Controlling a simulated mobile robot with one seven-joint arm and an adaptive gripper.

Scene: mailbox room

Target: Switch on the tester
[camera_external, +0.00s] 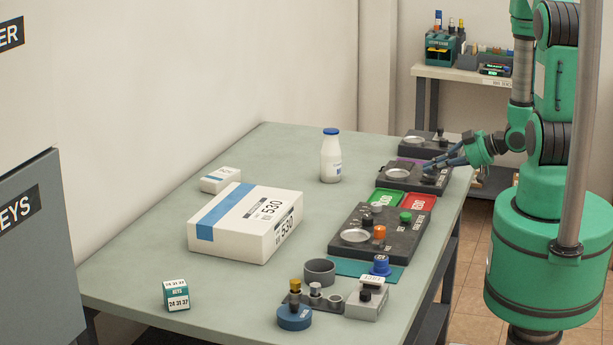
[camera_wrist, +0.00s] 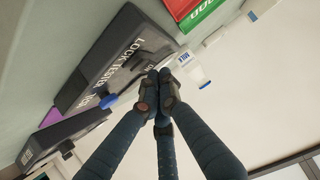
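The dark lock tester (camera_external: 395,181) lies near the right edge of the table, with a pale round dish (camera_external: 398,173) on its left part. In the wrist view its dark body (camera_wrist: 91,70) carries the words "LOCK TESTER". A small knob (camera_external: 430,171) shows on its right part in the external view. My gripper (camera_external: 430,165) reaches over that right part from the right. In the wrist view my gripper's fingers (camera_wrist: 161,85) are brought together at the tips, against the tester's printed end. The fingers hide what lies under them, and I cannot tell whether they touch the switch.
A green pad (camera_external: 386,197) and a red pad (camera_external: 421,202) lie in front of the tester. A larger dark unit (camera_external: 372,242) stands nearer, and another dark unit (camera_external: 415,148) behind. A milk bottle (camera_external: 331,160) and a white box (camera_external: 245,225) stand left.

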